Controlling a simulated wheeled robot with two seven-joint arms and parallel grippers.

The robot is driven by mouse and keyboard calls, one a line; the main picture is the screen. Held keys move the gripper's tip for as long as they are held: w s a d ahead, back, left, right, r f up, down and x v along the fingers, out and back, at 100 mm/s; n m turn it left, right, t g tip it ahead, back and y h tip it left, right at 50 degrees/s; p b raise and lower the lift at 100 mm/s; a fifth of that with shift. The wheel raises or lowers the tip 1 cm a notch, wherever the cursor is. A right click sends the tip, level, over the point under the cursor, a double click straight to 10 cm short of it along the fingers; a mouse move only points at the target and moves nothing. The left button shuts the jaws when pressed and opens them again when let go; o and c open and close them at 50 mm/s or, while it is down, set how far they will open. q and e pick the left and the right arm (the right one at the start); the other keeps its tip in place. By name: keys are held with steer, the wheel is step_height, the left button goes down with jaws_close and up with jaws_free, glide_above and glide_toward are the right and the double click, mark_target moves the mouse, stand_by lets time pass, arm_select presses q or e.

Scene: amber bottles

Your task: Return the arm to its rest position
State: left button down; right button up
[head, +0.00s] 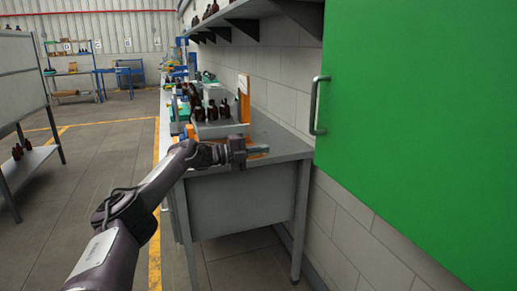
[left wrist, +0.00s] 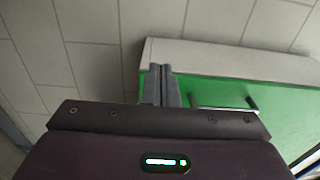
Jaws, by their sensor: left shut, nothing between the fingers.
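My left arm (head: 145,200) reaches forward from the lower left in the head view. My left gripper (head: 262,149) is at its end, above the near part of the grey workbench (head: 285,143), pointing right toward the wall. In the left wrist view the two fingers (left wrist: 162,84) are together with nothing between them. Beyond them are the green cabinet door (left wrist: 225,90) and its handle. My right gripper does not show in either view.
The green cabinet (head: 420,110) with a metal handle (head: 317,105) fills the right side. Amber bottles (head: 212,111) stand on the bench beyond the gripper. A wall shelf (head: 240,12) hangs above. Another rack (head: 38,155) stands at left. The floor (head: 100,165) between is clear.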

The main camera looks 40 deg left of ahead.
arm_select(q)
steer(key=shift+a+r, duration=0.15)
steer(key=shift+a, duration=0.3)
